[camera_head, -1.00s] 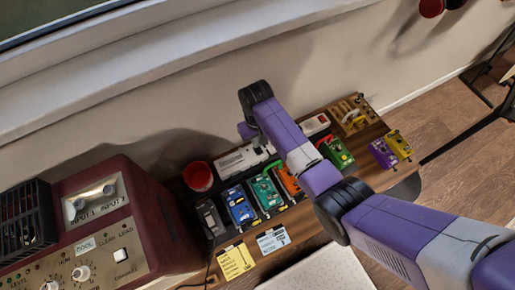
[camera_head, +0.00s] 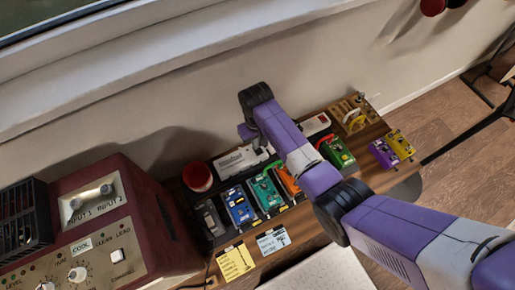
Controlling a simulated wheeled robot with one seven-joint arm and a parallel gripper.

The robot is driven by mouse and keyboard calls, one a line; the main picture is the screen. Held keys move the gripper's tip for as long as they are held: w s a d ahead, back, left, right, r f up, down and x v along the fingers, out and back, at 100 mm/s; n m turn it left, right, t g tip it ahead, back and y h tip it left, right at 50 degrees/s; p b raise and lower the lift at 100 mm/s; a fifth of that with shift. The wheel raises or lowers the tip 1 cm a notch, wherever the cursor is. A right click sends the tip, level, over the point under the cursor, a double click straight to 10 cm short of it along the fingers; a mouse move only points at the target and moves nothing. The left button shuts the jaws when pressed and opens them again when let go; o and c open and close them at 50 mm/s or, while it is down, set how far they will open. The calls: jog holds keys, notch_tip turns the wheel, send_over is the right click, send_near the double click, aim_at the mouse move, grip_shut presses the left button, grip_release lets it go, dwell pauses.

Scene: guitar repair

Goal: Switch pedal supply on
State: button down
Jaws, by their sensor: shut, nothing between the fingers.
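The pedal supply looks to be the long white box (camera_head: 236,161) at the back of the pedal board, behind the row of pedals. Its right part is hidden by my arm, and no switch can be made out at this size. My gripper (camera_head: 262,146) is over the right part of the white box, mostly hidden by my purple wrist. Its fingers are shut and empty. I cannot tell whether they touch the box.
Blue (camera_head: 238,205), teal (camera_head: 265,191), orange and green (camera_head: 338,152) pedals stand in front. A red cup (camera_head: 198,178) is left of the box. A maroon amplifier (camera_head: 125,195) stands at the left. Purple and yellow pedals (camera_head: 399,144) sit at the right.

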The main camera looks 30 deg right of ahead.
jog(key=shift+f, duration=0.3)
jog(key=shift+r, duration=0.15)
notch_tip(320, 180, up, 7)
jog(key=p, duration=0.7)
jog(key=shift+d, duration=0.1)
dwell(0.6)
